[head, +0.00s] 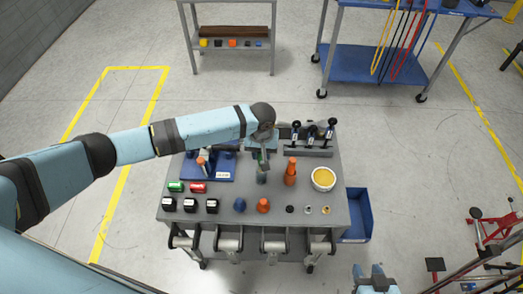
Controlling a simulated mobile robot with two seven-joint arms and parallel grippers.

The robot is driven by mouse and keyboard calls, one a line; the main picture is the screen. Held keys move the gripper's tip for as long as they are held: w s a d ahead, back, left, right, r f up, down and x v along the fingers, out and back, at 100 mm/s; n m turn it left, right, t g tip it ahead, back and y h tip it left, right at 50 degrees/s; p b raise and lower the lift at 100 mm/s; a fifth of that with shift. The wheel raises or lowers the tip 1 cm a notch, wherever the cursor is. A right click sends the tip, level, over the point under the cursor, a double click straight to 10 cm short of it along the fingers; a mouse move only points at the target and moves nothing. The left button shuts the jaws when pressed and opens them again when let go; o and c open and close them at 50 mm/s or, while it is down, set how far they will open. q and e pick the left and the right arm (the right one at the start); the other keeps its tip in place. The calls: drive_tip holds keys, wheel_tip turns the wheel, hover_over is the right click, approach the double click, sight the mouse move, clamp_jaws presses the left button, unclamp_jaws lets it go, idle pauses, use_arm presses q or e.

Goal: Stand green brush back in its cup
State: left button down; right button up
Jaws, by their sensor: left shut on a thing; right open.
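My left gripper (262,156) reaches in from the left over the middle of the grey workbench (223,192), pointing down. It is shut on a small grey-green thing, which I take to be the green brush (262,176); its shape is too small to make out. My arm and wrist hide part of the bench behind it. I cannot clearly make out the brush's cup. My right gripper (375,274) is open and empty at the bottom edge, in front of the bench and to its right.
A blue tray (215,177) lies left, black-handled clamps (311,134) behind. Small blocks and cones line the front. A blue bin (356,214) hangs at right.

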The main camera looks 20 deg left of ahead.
use_arm(q)
drive_tip(key=shift+f, duration=1.5)
drive_tip(key=c, duration=0.8)
unclamp_jaws()
drive_tip(key=shift+o, duration=0.2)
